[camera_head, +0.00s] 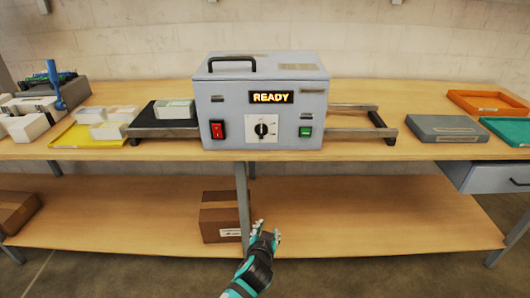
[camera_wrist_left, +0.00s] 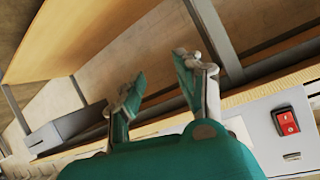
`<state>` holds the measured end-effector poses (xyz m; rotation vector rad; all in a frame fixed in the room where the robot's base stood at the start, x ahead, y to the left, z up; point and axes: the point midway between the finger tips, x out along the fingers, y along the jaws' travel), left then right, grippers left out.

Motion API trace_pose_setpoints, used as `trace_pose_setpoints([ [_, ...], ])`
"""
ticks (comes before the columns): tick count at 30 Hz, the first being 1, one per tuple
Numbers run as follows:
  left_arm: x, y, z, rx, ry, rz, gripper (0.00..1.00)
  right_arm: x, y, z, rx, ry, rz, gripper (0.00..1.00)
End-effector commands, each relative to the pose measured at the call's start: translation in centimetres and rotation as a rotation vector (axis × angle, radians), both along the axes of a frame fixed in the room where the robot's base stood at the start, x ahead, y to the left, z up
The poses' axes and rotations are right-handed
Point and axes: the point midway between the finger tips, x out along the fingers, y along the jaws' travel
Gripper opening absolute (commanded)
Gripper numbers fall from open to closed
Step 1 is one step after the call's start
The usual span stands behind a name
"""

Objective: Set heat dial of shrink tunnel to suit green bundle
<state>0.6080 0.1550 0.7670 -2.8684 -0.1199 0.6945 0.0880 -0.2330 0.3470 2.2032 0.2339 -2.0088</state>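The shrink tunnel (camera_head: 232,115) is a grey box on the bench with a lit READY display (camera_head: 271,97). Its heat dial (camera_head: 262,130) is a dark knob on a white plate, low on the front face; its setting marks are too small to read. A pale bundle with a greenish top (camera_head: 174,109) lies on the black infeed at the left. My left gripper (camera_head: 264,229) is below the bench top, in front of the lower shelf and under the dial. In the left wrist view its fingers (camera_wrist_left: 160,82) are apart with nothing between them. My right gripper is out of view.
A red rocker switch (camera_head: 217,130) and green button (camera_head: 305,131) flank the dial. Pale bundles on a yellow tray (camera_head: 75,137) stand left; outfeed rails (camera_head: 362,130), a grey slab (camera_head: 443,129) and orange tray (camera_head: 487,103) stand right. A carton (camera_head: 221,217) sits on the lower shelf.

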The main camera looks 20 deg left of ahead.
Motion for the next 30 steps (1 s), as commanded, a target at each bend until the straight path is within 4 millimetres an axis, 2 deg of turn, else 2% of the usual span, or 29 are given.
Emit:
trace_pose_setpoints([
  [1,1.6,0.1,4.0,-0.014,-0.113,0.034,0.36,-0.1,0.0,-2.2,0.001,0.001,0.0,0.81],
  [3,2.5,0.4,10.1,-0.038,-0.24,0.085,0.36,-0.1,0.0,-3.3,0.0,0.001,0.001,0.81],
  [6,2.3,1.1,16.5,-0.078,-0.38,0.142,0.36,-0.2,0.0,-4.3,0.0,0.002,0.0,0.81],
  [9,1.7,1.6,20.2,-0.104,-0.462,0.178,0.36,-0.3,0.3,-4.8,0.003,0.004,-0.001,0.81],
  [12,1.8,1.9,21.8,-0.117,-0.494,0.192,0.36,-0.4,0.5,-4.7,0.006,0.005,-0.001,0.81],
  [17,3.7,2.5,22.2,-0.113,-0.497,0.194,0.36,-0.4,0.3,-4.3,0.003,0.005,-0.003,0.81],
  [30,12.9,5.2,22.0,-0.113,-0.493,0.193,0.36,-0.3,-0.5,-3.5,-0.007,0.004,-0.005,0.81],
])
